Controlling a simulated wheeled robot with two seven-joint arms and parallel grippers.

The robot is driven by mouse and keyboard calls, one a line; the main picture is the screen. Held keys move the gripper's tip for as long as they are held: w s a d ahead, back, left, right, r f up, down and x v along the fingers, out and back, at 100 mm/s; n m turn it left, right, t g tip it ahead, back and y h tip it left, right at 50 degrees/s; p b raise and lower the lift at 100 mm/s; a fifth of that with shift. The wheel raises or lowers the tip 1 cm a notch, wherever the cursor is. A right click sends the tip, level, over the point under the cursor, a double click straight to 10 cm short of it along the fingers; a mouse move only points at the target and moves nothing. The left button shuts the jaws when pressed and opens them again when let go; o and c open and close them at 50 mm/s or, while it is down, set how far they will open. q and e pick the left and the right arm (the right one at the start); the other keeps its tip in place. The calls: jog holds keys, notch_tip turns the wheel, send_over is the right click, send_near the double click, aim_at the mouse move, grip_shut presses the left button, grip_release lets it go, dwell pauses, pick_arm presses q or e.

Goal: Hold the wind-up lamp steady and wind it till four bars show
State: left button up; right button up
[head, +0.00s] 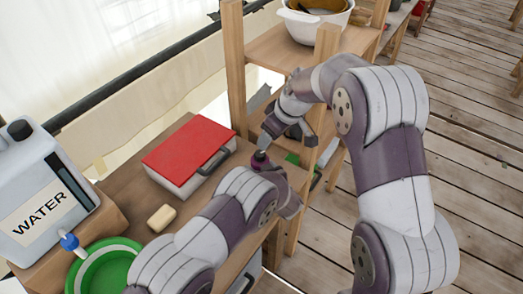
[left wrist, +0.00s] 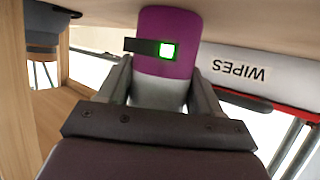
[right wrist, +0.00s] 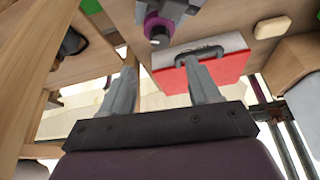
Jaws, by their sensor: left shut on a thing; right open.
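The wind-up lamp (left wrist: 180,22) is purple and fills the top middle of the left wrist view. Its dark display strip shows one lit green block at its right end. My left gripper (left wrist: 160,78) is shut on the lamp's pale lower part. In the head view only a small purple piece of the lamp (head: 260,160) shows past my left arm. In the right wrist view the lamp's purple end with a dark round knob (right wrist: 160,38) is ahead of my open, empty right gripper (right wrist: 160,70), apart from its fingers. The crank itself is not clearly visible.
A red-lidded wipes box (head: 190,150) stands on the wooden table just left of the lamp. A soap bar (head: 161,218), green basin (head: 106,268) and water jug (head: 40,190) are further left. A wooden shelf post (head: 300,200) stands close beside my right gripper.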

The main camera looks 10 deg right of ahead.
aim_at(260, 153)
jog(key=x, duration=1)
jog(key=shift+f, duration=0.1)
jog(key=c, duration=1)
jog(key=shift+c, duration=0.2)
jog(key=shift+m, duration=0.4)
